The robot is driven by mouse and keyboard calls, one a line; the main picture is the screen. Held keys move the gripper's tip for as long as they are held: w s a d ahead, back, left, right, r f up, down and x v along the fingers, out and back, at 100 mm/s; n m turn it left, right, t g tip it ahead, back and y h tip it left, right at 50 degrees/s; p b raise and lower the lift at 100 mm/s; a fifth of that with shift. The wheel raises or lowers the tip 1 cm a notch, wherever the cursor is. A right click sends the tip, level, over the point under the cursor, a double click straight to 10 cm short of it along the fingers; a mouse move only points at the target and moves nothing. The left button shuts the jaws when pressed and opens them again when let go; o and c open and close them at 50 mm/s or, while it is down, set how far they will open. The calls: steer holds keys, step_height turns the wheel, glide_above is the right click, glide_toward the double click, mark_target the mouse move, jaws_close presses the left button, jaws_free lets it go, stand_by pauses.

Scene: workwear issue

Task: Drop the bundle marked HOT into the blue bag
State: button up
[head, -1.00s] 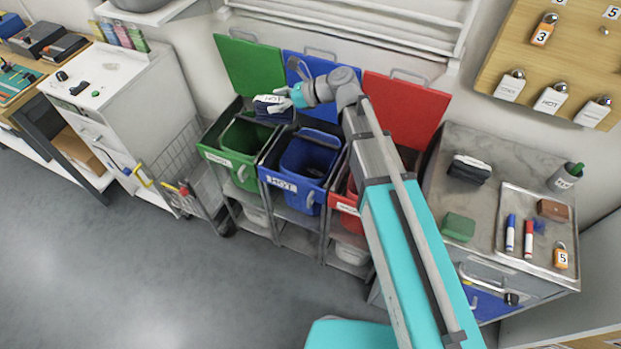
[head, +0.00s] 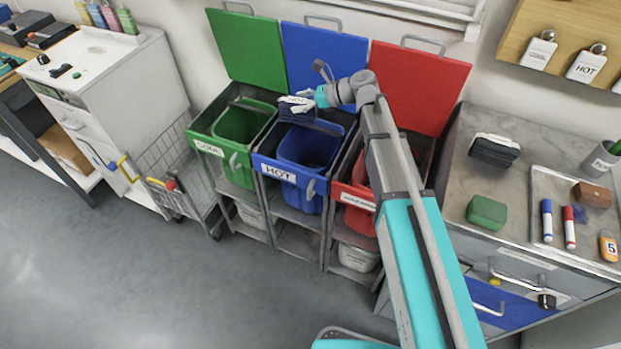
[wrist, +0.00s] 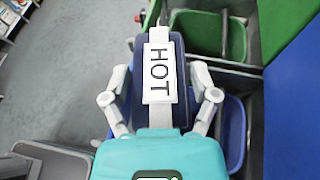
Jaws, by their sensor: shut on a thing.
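The bundle marked HOT (wrist: 181,56) is dark blue with a white label band. My gripper (wrist: 161,98) is shut on it, with a finger on each side. In the head view the bundle (head: 302,113) and my gripper (head: 304,101) are over the back part of the blue bag's bin. The blue bag (head: 306,152) hangs open in the middle frame, labelled HOT. In the wrist view part of the blue bag (wrist: 234,130) shows right of and below the bundle. The bundle hides part of the opening.
A green bag (head: 240,125) stands left and a red bag (head: 360,217) right, partly hidden by my arm. Raised green, blue and red lids (head: 421,85) stand behind. A wire cart (head: 166,160) is at left. Another dark bundle (head: 495,150) lies on the right counter.

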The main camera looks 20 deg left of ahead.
steer(key=w+d+f+b, duration=0.2)
steer(key=w+f+b, duration=0.3)
steer(key=f+b, duration=0.3)
steer(key=shift+d+f, duration=0.3)
steer(key=shift+f, duration=0.6)
steer(key=shift+w, duration=0.1)
steer(key=shift+f+b, duration=0.1)
steer(key=shift+b, duration=0.3)
steer(key=shift+f+b, duration=2.85)
steer(key=o, duration=1.1)
